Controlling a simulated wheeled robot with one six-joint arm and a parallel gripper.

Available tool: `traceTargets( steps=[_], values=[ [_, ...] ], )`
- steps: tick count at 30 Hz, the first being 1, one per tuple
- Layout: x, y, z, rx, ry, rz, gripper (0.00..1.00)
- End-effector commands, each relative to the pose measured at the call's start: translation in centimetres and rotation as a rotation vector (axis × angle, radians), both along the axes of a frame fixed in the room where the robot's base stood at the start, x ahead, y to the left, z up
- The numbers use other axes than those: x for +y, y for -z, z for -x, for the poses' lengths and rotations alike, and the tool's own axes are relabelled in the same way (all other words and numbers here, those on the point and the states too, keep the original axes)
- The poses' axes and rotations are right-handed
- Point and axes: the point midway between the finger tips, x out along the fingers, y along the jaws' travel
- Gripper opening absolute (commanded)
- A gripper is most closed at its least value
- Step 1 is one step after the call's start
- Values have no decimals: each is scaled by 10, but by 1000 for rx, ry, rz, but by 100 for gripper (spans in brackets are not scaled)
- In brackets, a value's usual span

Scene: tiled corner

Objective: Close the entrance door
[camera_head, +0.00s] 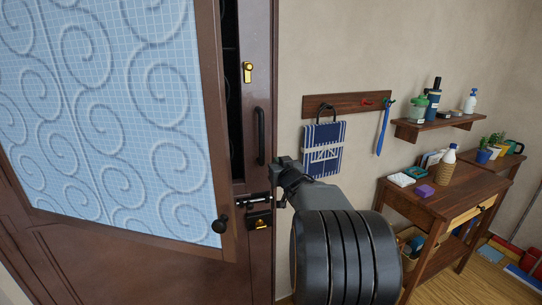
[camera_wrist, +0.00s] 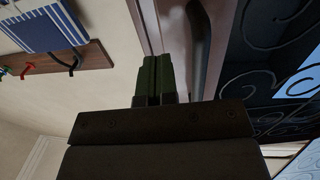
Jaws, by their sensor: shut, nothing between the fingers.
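The brown entrance door (camera_head: 262,75) fills the left of the head view. It has a brass lock plate (camera_head: 247,72), an upright black handle (camera_head: 261,136) and a latch (camera_head: 259,219) lower down. A framed blue leaf with raised swirls (camera_head: 110,100) and a dark knob (camera_head: 220,225) stands in front of it, with a dark gap beside it. I cannot tell whether the door itself is ajar. My gripper (camera_head: 280,172) is at the door's right edge, below and right of the handle. In the wrist view its fingers (camera_wrist: 154,78) are together and empty, beside the black handle (camera_wrist: 200,45).
A coat rack (camera_head: 345,103) with a blue striped bag (camera_head: 323,150) hangs on the wall to the right. A shelf (camera_head: 437,126) with bottles and a wooden table (camera_head: 445,203) stand further right. Black scrollwork (camera_wrist: 285,40) shows in the wrist view.

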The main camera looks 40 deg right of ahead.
Motion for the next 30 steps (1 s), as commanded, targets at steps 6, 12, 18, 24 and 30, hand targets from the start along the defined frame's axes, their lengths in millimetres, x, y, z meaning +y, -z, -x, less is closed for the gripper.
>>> traceTargets(
  steps=[6,12,18,24,30],
  values=[
    [-10,-1,-34,2,-2,-1,0],
    [-16,-1,-52,1,-1,-1,0],
    [-19,0,-59,0,-1,0,0],
    [-19,0,-60,0,0,0,0],
    [-18,-2,-65,1,-9,0,0]
  ],
)
